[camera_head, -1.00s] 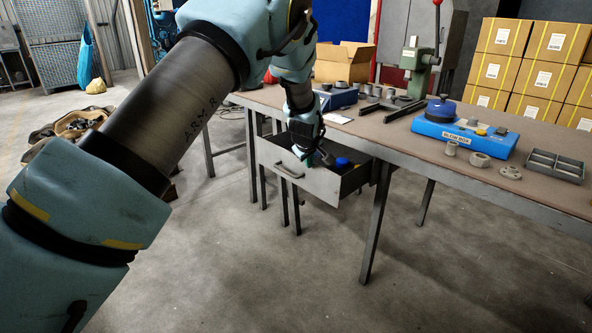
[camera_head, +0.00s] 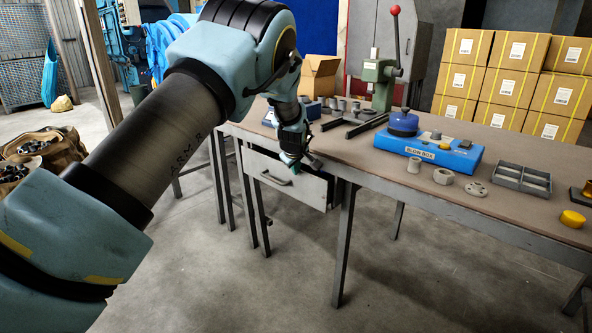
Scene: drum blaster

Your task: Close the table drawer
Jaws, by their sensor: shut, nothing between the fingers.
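The table drawer (camera_head: 296,187) is a grey metal box with a dark bar handle (camera_head: 276,179) on its front. It hangs under the table (camera_head: 330,152) and its front stands only a little out from the table edge, with its right side partly visible. My gripper (camera_head: 294,168) is at the top edge of the drawer front, right of the handle. It is shut and holds nothing. I cannot tell whether the fingertips touch the drawer.
On the table are a blue box with a round top (camera_head: 428,152), a green press (camera_head: 381,85), several grey metal parts and a divided grey tray (camera_head: 522,180). A table leg (camera_head: 343,240) stands right of the drawer. The floor in front (camera_head: 240,290) is clear.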

